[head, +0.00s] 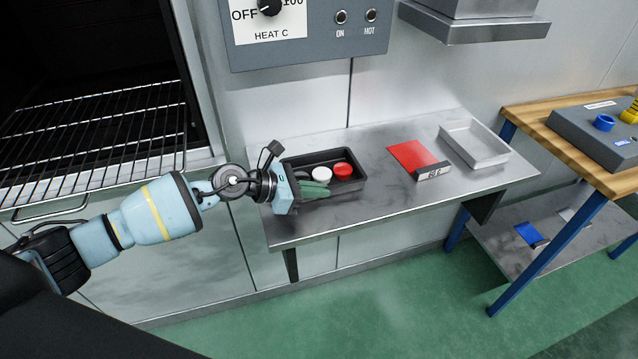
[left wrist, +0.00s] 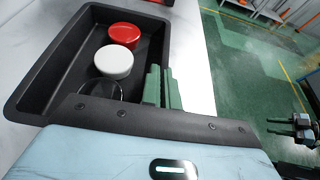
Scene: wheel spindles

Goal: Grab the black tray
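The black tray (head: 358,184) sits on the left part of the metal table. It holds a red round piece (head: 343,170), a white round piece (head: 322,174) and a dark one partly hidden by my gripper. The tray (left wrist: 38,75) also fills the upper left of the left wrist view. My left gripper (head: 315,189) is at the tray's near side. Its two green fingers (left wrist: 163,88) are close together at the tray's side wall, which runs in between them. They look shut on this wall.
A red mat (head: 408,154) with a label stand (head: 433,172) and an empty grey tray (head: 486,158) are farther right on the metal table (head: 385,200). An open oven rack (head: 95,135) is at the left. A wooden bench (head: 545,130) stands at the right.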

